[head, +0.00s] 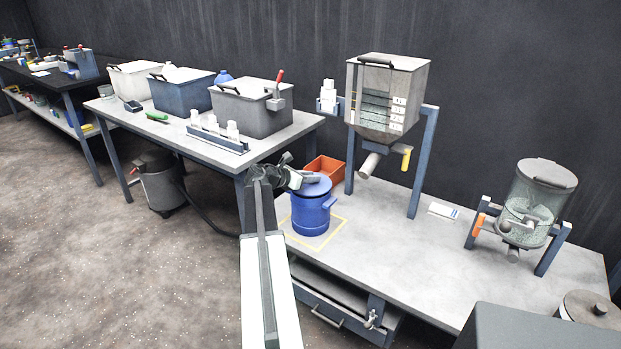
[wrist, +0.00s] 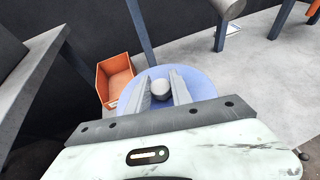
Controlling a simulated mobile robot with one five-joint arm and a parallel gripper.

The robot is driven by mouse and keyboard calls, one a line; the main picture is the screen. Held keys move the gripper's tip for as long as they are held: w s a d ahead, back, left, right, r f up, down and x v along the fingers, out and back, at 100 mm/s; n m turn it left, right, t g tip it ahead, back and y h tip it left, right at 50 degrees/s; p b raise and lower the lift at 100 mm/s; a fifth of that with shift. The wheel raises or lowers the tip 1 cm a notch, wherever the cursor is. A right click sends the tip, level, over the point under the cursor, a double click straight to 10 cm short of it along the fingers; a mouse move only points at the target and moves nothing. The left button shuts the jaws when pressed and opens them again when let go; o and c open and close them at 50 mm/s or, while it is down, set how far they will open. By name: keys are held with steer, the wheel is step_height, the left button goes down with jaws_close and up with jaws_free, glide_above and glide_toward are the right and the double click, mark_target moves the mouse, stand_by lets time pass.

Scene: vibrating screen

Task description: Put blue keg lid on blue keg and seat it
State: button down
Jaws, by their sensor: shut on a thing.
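The blue keg (head: 311,214) stands upright inside a yellow square outline on the low platform in the head view. The blue keg lid (head: 316,186) is over the keg's mouth; whether it is fully down on the rim I cannot tell. My gripper (head: 300,180) reaches in from the left at lid height. In the wrist view the lid (wrist: 199,84) is a pale blue disc with a grey knob, and my gripper (wrist: 161,88) is shut on that knob. The keg body is hidden under the lid in the wrist view.
An orange bin (head: 325,169) stands just behind the keg, also in the wrist view (wrist: 116,79). A grey hopper (head: 386,97) on blue legs rises behind right. A higher table (head: 285,140) with boxes is at left.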

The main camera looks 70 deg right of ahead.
steer(key=shift+f+b, duration=0.7)
steer(key=shift+f, duration=0.05)
steer(key=c, duration=1.1)
jaws_free()
steer(key=shift+w+a+r, duration=0.1)
steer(key=p+v, duration=0.3)
steer(key=v, duration=0.4)
steer(key=shift+w+a+r, duration=0.1)
steer(key=shift+a, duration=0.15)
